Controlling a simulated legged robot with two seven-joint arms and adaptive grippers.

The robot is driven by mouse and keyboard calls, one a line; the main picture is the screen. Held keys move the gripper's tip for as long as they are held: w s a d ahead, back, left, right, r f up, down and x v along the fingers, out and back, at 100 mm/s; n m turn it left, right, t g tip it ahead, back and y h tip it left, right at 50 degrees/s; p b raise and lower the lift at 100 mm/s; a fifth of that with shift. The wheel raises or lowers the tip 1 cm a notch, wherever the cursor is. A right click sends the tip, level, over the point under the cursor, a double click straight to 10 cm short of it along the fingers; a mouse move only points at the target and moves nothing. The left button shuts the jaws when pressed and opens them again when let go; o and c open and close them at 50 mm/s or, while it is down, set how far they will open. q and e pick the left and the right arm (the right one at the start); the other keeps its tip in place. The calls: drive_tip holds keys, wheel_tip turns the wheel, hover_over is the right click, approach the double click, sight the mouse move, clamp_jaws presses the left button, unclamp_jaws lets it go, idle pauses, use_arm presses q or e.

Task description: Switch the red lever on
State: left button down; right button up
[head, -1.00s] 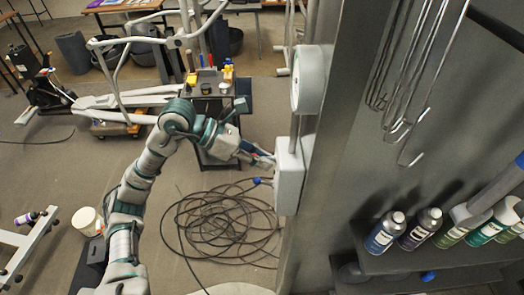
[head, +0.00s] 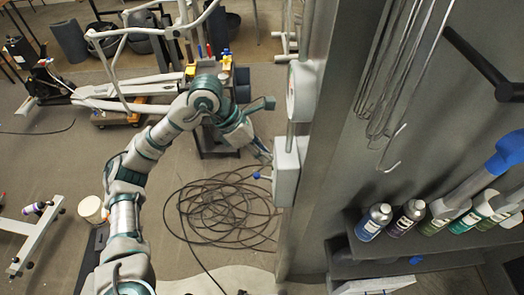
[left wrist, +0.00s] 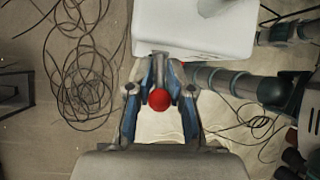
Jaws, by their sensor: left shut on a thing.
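The red lever shows as a round red knob (left wrist: 160,99) in the left wrist view, between the fingers of my left gripper (left wrist: 160,108). The gripper is shut on it. The lever's shaft is mostly hidden. The pale switch box (left wrist: 200,28) is just beyond the fingers. In the head view the box (head: 287,172) is fixed to the side of a grey pillar, and my left gripper (head: 265,156) is at its left face. The red knob cannot be made out there. My right gripper is not in view.
A round pale gauge-like housing (head: 301,92) is above the box. A dark coiled cable (head: 225,215) lies on the floor below. A shelf (head: 400,256) with several bottles and hanging metal hooks (head: 385,100) are at the right. An exercise machine (head: 120,75) stands behind my arm.

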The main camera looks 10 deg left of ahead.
use_arm(q)
drive_tip(key=shift+r, duration=0.15)
drive_tip(key=c, duration=1.2)
unclamp_jaws()
drive_tip(key=shift+w, duration=0.1)
drive_tip(key=shift+o, duration=0.2)
drive_tip(key=shift+w, duration=0.1)
drive_tip(key=shift+a, duration=0.1)
drive_tip(key=v, duration=1.1)
drive_tip(key=shift+a+r, duration=0.2)
drive_tip(key=shift+a, duration=0.15)
